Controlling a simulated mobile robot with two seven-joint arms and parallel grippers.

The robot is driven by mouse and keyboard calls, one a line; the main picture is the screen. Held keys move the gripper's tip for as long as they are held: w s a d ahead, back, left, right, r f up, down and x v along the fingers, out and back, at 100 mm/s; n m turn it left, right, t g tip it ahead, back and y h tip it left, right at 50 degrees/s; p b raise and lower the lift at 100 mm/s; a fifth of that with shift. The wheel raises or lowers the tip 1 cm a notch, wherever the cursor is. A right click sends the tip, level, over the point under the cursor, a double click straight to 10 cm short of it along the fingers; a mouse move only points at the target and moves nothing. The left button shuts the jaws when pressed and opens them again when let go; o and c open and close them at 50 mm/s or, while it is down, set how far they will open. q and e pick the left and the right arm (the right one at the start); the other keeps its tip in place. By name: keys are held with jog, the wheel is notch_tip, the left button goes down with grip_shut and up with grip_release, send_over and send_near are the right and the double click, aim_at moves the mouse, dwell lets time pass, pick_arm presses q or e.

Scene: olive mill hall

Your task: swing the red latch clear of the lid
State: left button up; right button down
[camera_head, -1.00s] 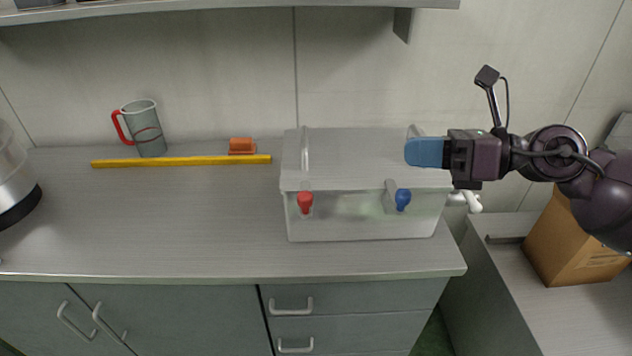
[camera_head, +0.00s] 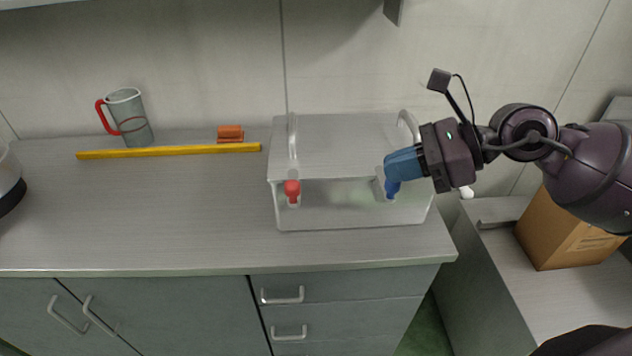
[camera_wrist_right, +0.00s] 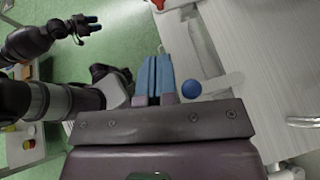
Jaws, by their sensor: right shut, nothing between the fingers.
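The red latch (camera_head: 292,190) sits at the left of the front of a pale box, at the front edge of its lid (camera_head: 335,150). Its knob shows in the head view. A blue latch (camera_head: 391,190) sits at the right of the same front; its round knob also shows in the wrist view (camera_wrist_right: 191,89). My right gripper (camera_head: 388,169) is shut and empty, its blue fingers just above and beside the blue latch, well right of the red one. Whether they touch the blue latch I cannot tell. My left gripper (camera_wrist_right: 94,22) shows small in the wrist view, away from the box.
The box stands near the right end of the counter. A yellow bar (camera_head: 170,151), an orange block (camera_head: 230,134) and a jug with a red handle (camera_head: 131,116) lie to its left. A cardboard box (camera_head: 570,230) stands at right.

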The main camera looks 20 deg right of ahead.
jog(key=r+x, duration=0.1)
jog(key=x, duration=1.2)
jog(key=shift+a, duration=0.25)
pick_arm(q)
jog(key=shift+s, duration=0.15)
pick_arm(e)
jog(key=shift+w, duration=0.15)
